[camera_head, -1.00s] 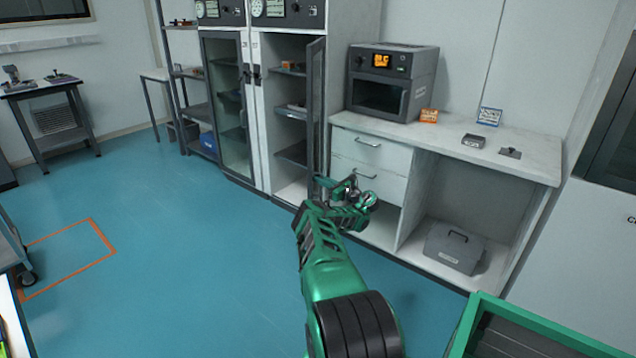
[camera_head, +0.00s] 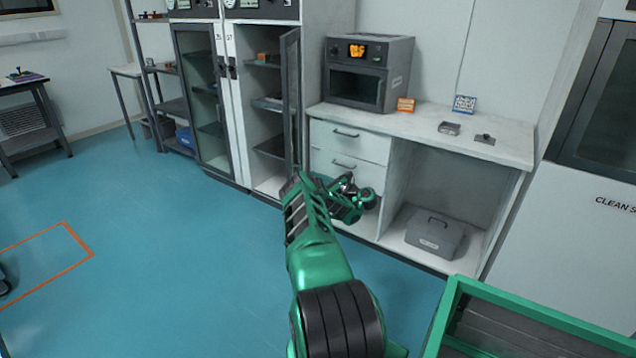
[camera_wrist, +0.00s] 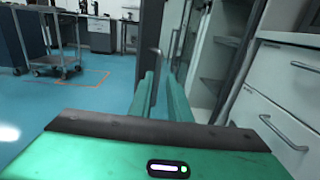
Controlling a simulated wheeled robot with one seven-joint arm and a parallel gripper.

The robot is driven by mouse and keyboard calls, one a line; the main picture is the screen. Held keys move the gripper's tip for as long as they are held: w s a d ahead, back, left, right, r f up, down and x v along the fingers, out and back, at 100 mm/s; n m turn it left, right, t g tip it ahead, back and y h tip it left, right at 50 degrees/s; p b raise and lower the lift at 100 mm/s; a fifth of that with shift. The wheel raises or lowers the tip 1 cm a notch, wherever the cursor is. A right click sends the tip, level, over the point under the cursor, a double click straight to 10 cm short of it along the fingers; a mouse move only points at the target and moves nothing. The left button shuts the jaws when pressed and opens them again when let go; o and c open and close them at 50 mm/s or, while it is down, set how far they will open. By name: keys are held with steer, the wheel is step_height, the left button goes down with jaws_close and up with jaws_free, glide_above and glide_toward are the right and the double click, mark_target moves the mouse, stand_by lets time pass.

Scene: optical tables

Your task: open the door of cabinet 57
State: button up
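Two tall cabinets with glass doors stand side by side at the back. The number labels on them are too small to read surely. The left cabinet's door (camera_head: 202,95) is shut. The right cabinet's door (camera_head: 291,100) stands swung well out, with the shelves (camera_head: 267,103) inside exposed. My gripper (camera_head: 357,197) is low in front of the drawers, to the right of the open door and apart from it. In the wrist view its two green fingers (camera_wrist: 160,95) have a narrow empty-looking gap between them, with a grey door frame beyond.
A white bench (camera_head: 510,145) with two drawers (camera_head: 345,150) is close behind my gripper. An oven (camera_head: 368,72) stands on it and a grey case (camera_head: 435,232) sits below. A green-rimmed tray (camera_head: 445,310) is at the lower right.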

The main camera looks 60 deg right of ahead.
steer(key=shift+s+a, duration=0.15)
steer(key=shift+s, duration=1.35)
